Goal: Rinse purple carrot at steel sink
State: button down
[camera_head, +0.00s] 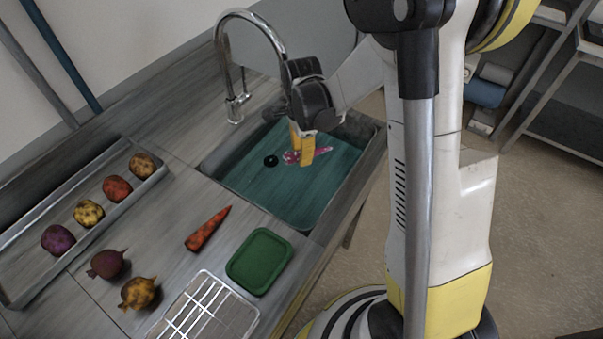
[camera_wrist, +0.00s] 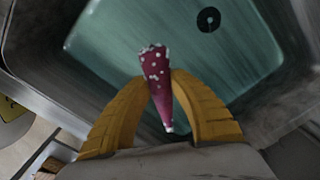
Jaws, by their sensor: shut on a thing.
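The purple carrot (camera_wrist: 157,80) is magenta with white spots and sits between the yellow fingers of my gripper (camera_wrist: 163,90) in the wrist view. In the head view the carrot (camera_head: 315,152) shows partly behind the fingers of my gripper (camera_head: 300,157). My gripper is shut on it and holds it over the sink basin. The steel sink (camera_head: 228,170) has a teal-looking floor with a dark round drain (camera_head: 271,160), which also shows in the wrist view (camera_wrist: 208,19). I cannot tell the exact height of the carrot above the floor.
A curved chrome faucet (camera_head: 234,100) stands behind the sink. A long tray (camera_head: 80,240) at left holds several round vegetables.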

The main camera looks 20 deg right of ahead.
jog(key=shift+r+p, duration=1.5)
jog(key=shift+r, duration=1)
jog(key=shift+r, duration=0.1)
jog(key=shift+r+p, duration=1.35)
jog(key=shift+r, duration=0.6)
jog(key=shift+s+a+f+n+b, duration=0.2)
jog(key=shift+f+n+b, duration=0.35)
jog(key=shift+n, duration=0.45)
jog(key=n, duration=0.1)
jog(key=f+n+b, duration=0.1)
jog(key=n, duration=0.1)
jog(key=s+f+n, duration=0.1)
jog(key=shift+a+n, duration=0.25)
jog(key=shift+n, duration=0.15)
jog(key=f+n+b, duration=0.1)
jog(key=n, duration=0.2)
jog(key=s+a+f+n+b, duration=0.1)
jog(key=n, duration=0.3)
jog(key=s+f+n+b, duration=0.1)
jog(key=n, duration=0.3)
jog(key=shift+a+f+b, duration=0.15)
jog(key=shift+f+b, duration=0.15)
